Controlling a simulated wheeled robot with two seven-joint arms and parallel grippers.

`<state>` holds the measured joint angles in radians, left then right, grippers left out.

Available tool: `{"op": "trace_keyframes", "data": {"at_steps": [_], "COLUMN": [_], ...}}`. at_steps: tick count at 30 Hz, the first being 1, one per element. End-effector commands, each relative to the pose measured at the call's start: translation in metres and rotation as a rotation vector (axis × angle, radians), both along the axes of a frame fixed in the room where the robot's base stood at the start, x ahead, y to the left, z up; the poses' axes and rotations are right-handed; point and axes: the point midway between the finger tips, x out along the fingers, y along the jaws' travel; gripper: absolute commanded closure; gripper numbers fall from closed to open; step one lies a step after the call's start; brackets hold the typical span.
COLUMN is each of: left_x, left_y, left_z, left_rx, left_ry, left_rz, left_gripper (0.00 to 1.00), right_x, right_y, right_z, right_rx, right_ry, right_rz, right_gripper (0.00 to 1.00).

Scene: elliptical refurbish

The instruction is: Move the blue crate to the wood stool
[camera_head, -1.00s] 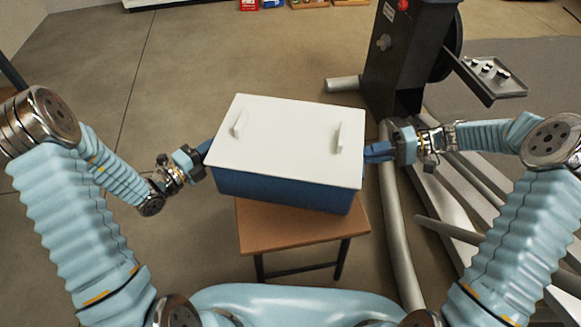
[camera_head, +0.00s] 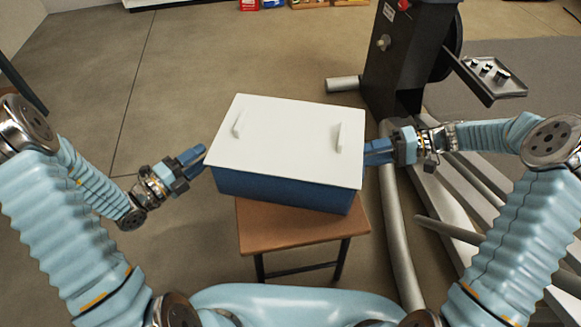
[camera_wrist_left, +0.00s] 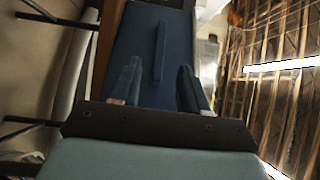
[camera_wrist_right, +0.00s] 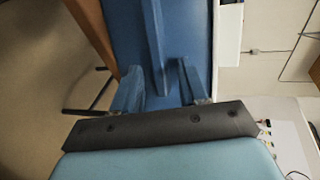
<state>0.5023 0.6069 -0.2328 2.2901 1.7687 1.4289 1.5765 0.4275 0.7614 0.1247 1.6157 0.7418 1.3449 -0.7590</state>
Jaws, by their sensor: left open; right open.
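The blue crate (camera_head: 280,190) with a white lid (camera_head: 285,140) and two white lid handles sits on the wood stool (camera_head: 290,228). Its side wall also shows in the left wrist view (camera_wrist_left: 150,50) and the right wrist view (camera_wrist_right: 185,40), each with an upright handle bar. My left gripper (camera_head: 198,157) is open beside the crate's left end, slightly apart from it. My right gripper (camera_head: 368,152) is open close against the right end. In the right wrist view its fingers stand on either side of the handle bar; whether they touch it cannot be told.
A black machine (camera_head: 410,60) with a metal tray (camera_head: 490,75) stands behind right. Grey metal tubes (camera_head: 395,230) run along the floor to the right of the stool. Small coloured boxes (camera_head: 260,3) lie at the far back. The floor on the left is clear.

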Motion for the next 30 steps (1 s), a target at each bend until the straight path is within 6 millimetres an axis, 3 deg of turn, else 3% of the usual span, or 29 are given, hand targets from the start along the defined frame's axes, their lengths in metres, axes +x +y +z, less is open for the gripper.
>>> {"op": "trace_keyframes", "data": {"at_steps": [6, 14, 24, 30], "left_x": [-0.036, -0.053, -0.053, -0.053], "left_y": [0.030, 0.042, 0.042, 0.042], "left_z": [0.000, 0.000, 0.000, 0.000], "left_rx": [0.001, 0.001, 0.000, 0.000], "left_ry": [0.002, 0.001, 0.000, 0.000], "left_rz": [0.004, 0.000, -0.001, -0.001], "left_gripper": [0.55, 0.55, 0.55, 0.55], "right_x": [0.000, 0.001, 0.009, 0.012], "right_y": [0.000, -0.007, -0.075, -0.106], "right_z": [0.000, 0.002, 0.022, 0.032], "right_rx": [0.000, 0.000, -0.001, -0.001], "right_ry": [0.000, -0.001, -0.002, -0.002], "right_rz": [0.000, -0.002, -0.003, -0.002], "right_gripper": [0.57, 0.57, 0.57, 0.57]}}
